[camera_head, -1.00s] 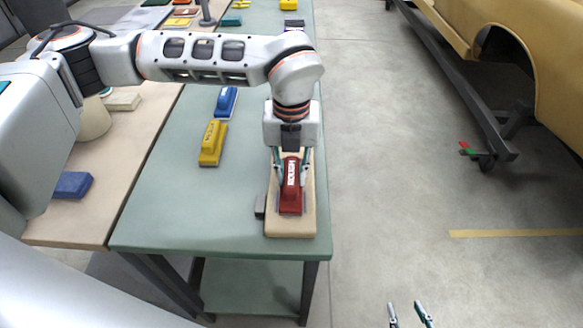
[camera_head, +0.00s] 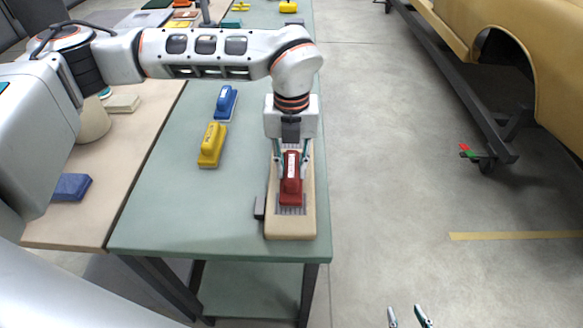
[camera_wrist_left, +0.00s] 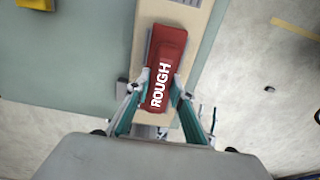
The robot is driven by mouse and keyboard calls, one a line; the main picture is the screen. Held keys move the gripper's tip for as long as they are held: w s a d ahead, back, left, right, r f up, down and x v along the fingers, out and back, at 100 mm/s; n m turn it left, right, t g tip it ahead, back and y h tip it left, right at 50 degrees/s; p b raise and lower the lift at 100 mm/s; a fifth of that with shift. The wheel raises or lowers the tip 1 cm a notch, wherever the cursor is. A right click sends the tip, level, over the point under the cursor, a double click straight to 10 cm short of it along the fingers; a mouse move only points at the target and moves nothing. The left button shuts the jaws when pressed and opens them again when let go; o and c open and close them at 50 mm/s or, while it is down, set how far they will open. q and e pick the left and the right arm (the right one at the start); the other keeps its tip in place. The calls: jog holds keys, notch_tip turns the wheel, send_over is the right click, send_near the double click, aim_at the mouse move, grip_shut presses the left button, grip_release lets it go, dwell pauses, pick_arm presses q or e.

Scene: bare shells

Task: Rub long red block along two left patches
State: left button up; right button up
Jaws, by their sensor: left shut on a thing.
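The long red block (camera_head: 291,180), marked ROUGH in the left wrist view (camera_wrist_left: 167,62), is between the fingers of my left gripper (camera_head: 291,158). The gripper is shut on it. The block lies along a wooden board (camera_head: 290,228), and a grey patch (camera_head: 291,210) shows just in front of its near end. Another grey patch shows partly behind the gripper. I cannot tell whether the block's underside touches the board. My right gripper (camera_head: 410,317) shows only its fingertips at the bottom edge; they are apart, with nothing between them.
A yellow block (camera_head: 212,145) and a blue block (camera_head: 226,101) stand on the green table to the left of the board. A small grey piece (camera_head: 260,207) is at the board's left side. The table's right edge runs close beside the board.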

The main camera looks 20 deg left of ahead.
pick_arm(q)
jog(key=shift+s+d, duration=0.2)
jog(key=shift+s, duration=0.55)
jog(key=shift+s+d, duration=0.15)
jog(key=shift+s, duration=0.55)
jog(key=shift+w+a, duration=0.2)
jog(key=shift+w, duration=0.55)
jog(key=shift+w+a, duration=0.2)
jog(key=shift+w, duration=0.55)
jog(key=shift+s+d+f, duration=0.1)
jog(key=shift+s+d, duration=0.1)
jog(key=shift+s, duration=0.55)
jog(key=shift+s+d+f, duration=0.1)
jog(key=shift+s+d, duration=0.1)
jog(key=shift+s, duration=0.55)
jog(key=shift+w+a+r, duration=0.1)
jog(key=shift+w+a, duration=0.1)
jog(key=shift+w, duration=0.55)
jog(key=shift+r, duration=0.15)
notch_tip(320, 180, up, 2)
jog(key=shift+w+r+p, duration=0.1)
jog(key=shift+p, duration=0.35)
jog(key=shift+r+p, duration=1.1)
jog(key=shift+r, duration=1.3)
